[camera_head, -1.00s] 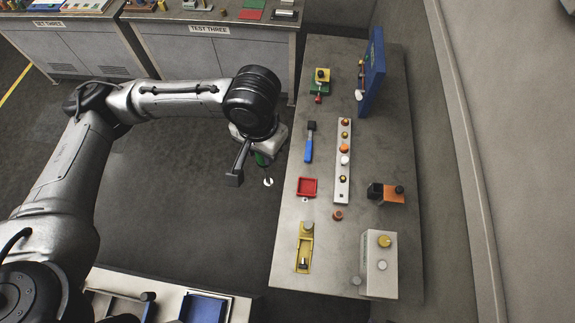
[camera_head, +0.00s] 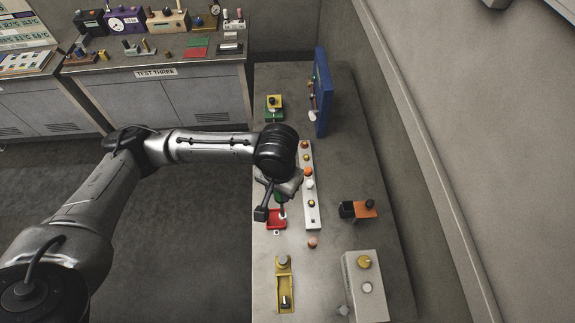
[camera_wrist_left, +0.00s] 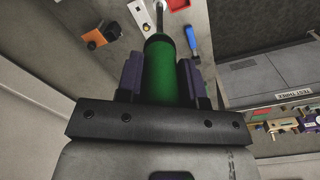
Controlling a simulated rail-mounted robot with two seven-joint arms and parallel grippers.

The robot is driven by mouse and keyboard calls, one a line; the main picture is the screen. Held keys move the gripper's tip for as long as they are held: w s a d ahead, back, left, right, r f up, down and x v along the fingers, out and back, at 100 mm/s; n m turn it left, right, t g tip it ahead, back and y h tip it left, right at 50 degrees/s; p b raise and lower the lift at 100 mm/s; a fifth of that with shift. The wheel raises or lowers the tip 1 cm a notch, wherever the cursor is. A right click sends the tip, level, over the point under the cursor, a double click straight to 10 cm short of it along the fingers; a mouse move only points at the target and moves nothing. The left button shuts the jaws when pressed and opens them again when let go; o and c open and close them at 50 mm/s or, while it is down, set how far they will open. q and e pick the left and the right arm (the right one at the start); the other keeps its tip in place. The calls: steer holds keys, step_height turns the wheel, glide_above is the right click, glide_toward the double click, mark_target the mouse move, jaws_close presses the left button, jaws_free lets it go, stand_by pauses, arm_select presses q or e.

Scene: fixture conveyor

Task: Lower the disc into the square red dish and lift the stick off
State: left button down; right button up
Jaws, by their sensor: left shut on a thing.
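My left gripper (camera_head: 281,189) is shut on the green handle (camera_wrist_left: 160,75) of the stick, with a dark finger pad on each side in the left wrist view. A thin grey rod (camera_wrist_left: 160,20) runs from the handle to the top edge of that view. In the head view the small white disc (camera_head: 283,215) hangs at the stick's lower end, in front of the square red dish (camera_head: 272,224) on the grey table. I cannot tell its height over the dish. The dish is partly covered by my gripper; its corner shows in the left wrist view (camera_wrist_left: 178,4). My right gripper is not in view.
A white strip with several knobs (camera_head: 311,213) lies just right of the dish. A yellow fixture (camera_head: 285,290) and a pale box (camera_head: 366,290) stand nearer. An orange-and-black block (camera_head: 364,209) is right. A blue-handled tool (camera_wrist_left: 191,40) lies near the dish.

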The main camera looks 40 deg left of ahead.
arm_select(q)
steer(key=w+a+f+n+b, duration=0.1)
steer(key=w+a+f, duration=0.1)
steer(key=f, duration=0.8)
steer(key=w+a+f+n+b, duration=0.1)
steer(key=a+f, duration=0.4)
steer(key=f, duration=0.5)
steer(key=shift+w+a+f+n+b, duration=0.2)
steer(key=shift+w+a+n+b, duration=0.15)
steer(key=shift+w+n, duration=0.6)
steer(key=shift+w+f, duration=0.1)
steer(key=shift+f, duration=0.05)
step_height(320, 180, down, 7)
steer(key=b, duration=0.6)
steer(key=shift+b, duration=0.35)
steer(key=shift+r, duration=0.2)
steer(key=shift+p, duration=0.6)
